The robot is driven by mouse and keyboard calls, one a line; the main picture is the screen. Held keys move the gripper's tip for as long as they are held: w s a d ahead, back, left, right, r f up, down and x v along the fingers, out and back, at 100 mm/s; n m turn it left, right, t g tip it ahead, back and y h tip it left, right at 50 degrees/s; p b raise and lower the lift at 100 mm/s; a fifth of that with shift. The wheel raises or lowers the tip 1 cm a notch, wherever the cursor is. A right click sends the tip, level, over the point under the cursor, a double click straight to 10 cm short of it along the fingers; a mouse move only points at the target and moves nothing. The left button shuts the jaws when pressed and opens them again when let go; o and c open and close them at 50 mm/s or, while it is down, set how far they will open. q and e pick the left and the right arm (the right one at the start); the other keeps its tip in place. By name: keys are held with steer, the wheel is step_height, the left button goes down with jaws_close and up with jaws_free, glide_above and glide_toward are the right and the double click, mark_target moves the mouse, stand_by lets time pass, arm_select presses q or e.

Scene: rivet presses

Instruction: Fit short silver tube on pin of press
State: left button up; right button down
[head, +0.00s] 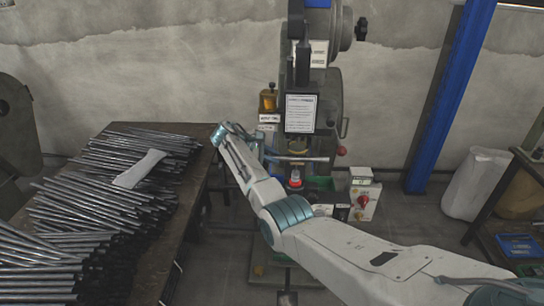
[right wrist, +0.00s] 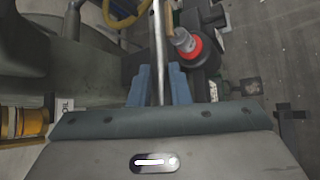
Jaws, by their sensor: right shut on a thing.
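My right gripper (head: 259,152) is shut on a short silver tube (head: 303,159), gripping it near one end. The tube sticks out sideways to the right in the head view, roughly level, in front of the press (head: 302,115). In the right wrist view the blue fingers (right wrist: 159,76) clasp the tube (right wrist: 159,40), which runs away from them. The press pin (right wrist: 184,40), silver with a red ring, stands just right of the tube, apart from it in that picture. In the head view the pin (head: 295,178) shows below the tube. My left gripper is out of view.
A dark table (head: 192,210) on the left holds several piles of silver tubes (head: 90,205) and a pale cloth or paper (head: 139,168). A control box with a red button (head: 362,202) stands right of the press. A blue post (head: 437,110) rises farther right.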

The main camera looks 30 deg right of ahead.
steer(key=shift+f+b, duration=0.85)
steer(key=shift+f, duration=1.05)
steer(key=c, duration=1.3)
jaws_free()
steer(key=b+v, duration=0.3)
steer(key=v, duration=0.8)
steer(key=shift+d, duration=0.1)
steer(key=shift+s, duration=0.1)
